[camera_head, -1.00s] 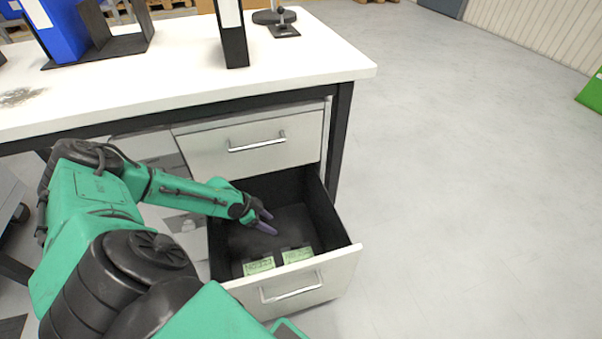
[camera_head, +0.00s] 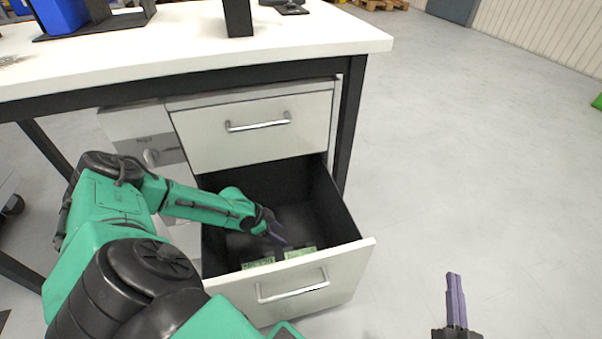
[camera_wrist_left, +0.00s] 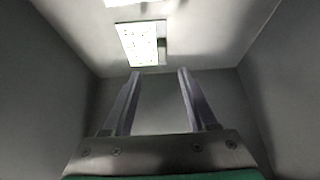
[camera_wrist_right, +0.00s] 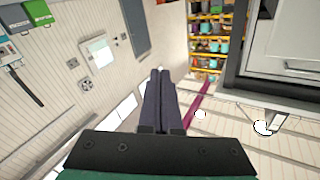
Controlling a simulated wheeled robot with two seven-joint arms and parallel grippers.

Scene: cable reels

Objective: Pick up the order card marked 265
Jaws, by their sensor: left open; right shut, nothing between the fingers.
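Two pale green order cards lie in the open drawer near its front, a left card (camera_head: 258,263) and a right card (camera_head: 300,253). Their numbers cannot be read. My left gripper (camera_head: 279,236) is inside the drawer, open and empty, just behind the cards. In the left wrist view one card (camera_wrist_left: 139,44) lies ahead of the open fingertips (camera_wrist_left: 158,72), apart from them; part of a second card (camera_wrist_left: 130,2) shows at the top edge. My right gripper (camera_head: 455,278) is shut and empty, out over the floor to the right of the drawer.
The open drawer (camera_head: 345,215) has dark side walls and a white front with a metal handle (camera_head: 292,288). A closed drawer (camera_head: 255,130) and the white tabletop (camera_head: 200,50) are above it. Blue and black binders stand on the table.

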